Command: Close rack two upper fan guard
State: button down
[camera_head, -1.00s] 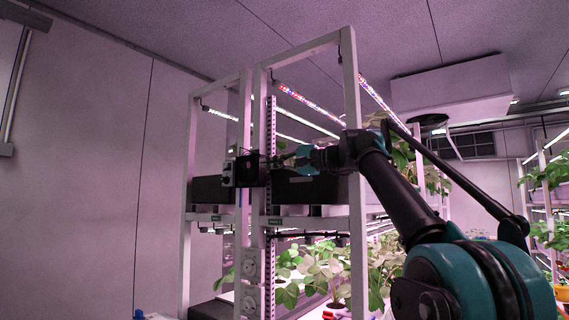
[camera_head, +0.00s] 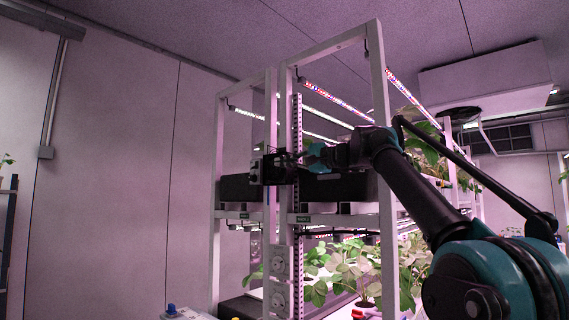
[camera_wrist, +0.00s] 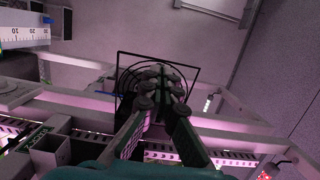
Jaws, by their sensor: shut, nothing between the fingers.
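The upper fan guard (camera_wrist: 132,74) shows in the wrist view as dark wire rings in a thin black square frame. My gripper (camera_wrist: 160,78) is shut and empty, its fingertips overlapping the middle of the guard in the picture. I cannot tell if they touch it. In the head view the dark fan unit (camera_head: 271,170) sits on the upright post of the near rack (camera_head: 381,95), at upper-shelf height. My gripper (camera_head: 303,160) is just right of it, partly hidden among dark parts. The guard's hinge angle is not clear.
Two white round-faced boxes (camera_head: 279,262) are mounted lower on the rack post. Leafy plants (camera_head: 345,268) fill the lower shelf. A dark trough (camera_head: 335,187) lies on the upper shelf behind my gripper. Open space lies left of the rack, before the wall (camera_head: 125,150).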

aim_at(272, 162)
jog(key=shift+a+m+t, duration=0.3)
jog(key=shift+a+t, duration=0.05)
jog(key=shift+t, duration=0.05)
jog(key=shift+w+a+m+t+h, duration=0.1)
jog(key=shift+a+m+t+h, duration=1.05)
jog(key=shift+a+t, duration=0.3)
jog(key=shift+w+a+m+t+h, duration=1)
jog(key=shift+w+a+m+h, duration=0.55)
jog(key=shift+w+h, duration=0.85)
jog(key=shift+w+a+m+t+h, duration=0.95)
jog(key=shift+w+a+m+h, duration=0.6)
jog(key=shift+w+h, duration=0.9)
jog(key=shift+w+a+m+t+h, duration=1)
jog(key=shift+w+a+m+h, duration=0.6)
jog(key=shift+w, duration=1.25)
jog(key=shift+d+h, duration=0.2)
jog(key=shift+h, duration=0.1)
